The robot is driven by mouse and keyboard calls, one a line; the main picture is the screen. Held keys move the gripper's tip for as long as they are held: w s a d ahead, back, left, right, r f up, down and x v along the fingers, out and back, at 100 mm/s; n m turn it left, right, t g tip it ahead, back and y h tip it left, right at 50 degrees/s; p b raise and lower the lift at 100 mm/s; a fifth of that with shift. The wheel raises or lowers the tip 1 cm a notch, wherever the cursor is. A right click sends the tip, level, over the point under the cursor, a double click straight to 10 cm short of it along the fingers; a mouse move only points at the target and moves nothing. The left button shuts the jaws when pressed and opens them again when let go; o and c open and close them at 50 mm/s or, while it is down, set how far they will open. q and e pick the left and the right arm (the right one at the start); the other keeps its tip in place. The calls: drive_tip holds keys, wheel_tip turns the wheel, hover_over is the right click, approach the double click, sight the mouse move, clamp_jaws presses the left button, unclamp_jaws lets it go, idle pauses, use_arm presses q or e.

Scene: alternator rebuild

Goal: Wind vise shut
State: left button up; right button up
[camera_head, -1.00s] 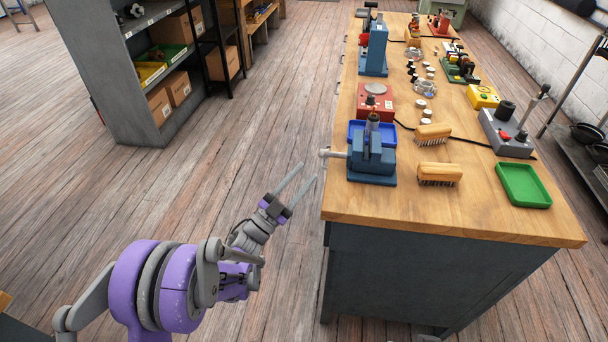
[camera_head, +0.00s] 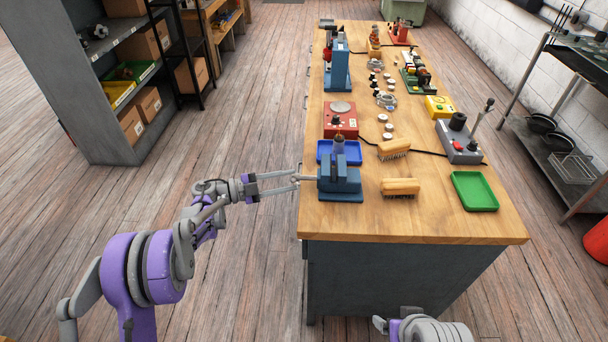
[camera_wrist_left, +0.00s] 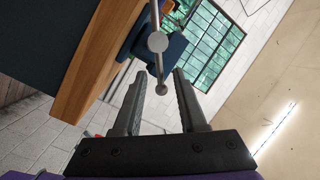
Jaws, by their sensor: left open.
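The blue vise (camera_head: 340,182) sits at the left edge of the wooden bench. Its grey screw and handle (camera_head: 309,177) stick out to the left past the edge. My left gripper (camera_head: 297,180) is level with the handle, its fingers open and pointing at the vise. In the left wrist view the handle bar (camera_wrist_left: 159,67) shows with a round screw end and a small ball at its tip. The ball end lies between the spread fingers of my left gripper (camera_wrist_left: 158,88); I see no finger clamped on it. My right gripper is out of view.
A blue tray (camera_head: 325,150) and a red scale (camera_head: 341,121) stand behind the vise. Two wooden brushes (camera_head: 400,187) and a green tray (camera_head: 474,191) lie to the right. The floor left of the bench is clear up to the shelf (camera_head: 70,90).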

use_arm(q)
drive_tip(key=x, duration=0.5)
drive_tip(key=shift+w+p, duration=0.1)
drive_tip(key=shift+p, duration=0.25)
clamp_jaws()
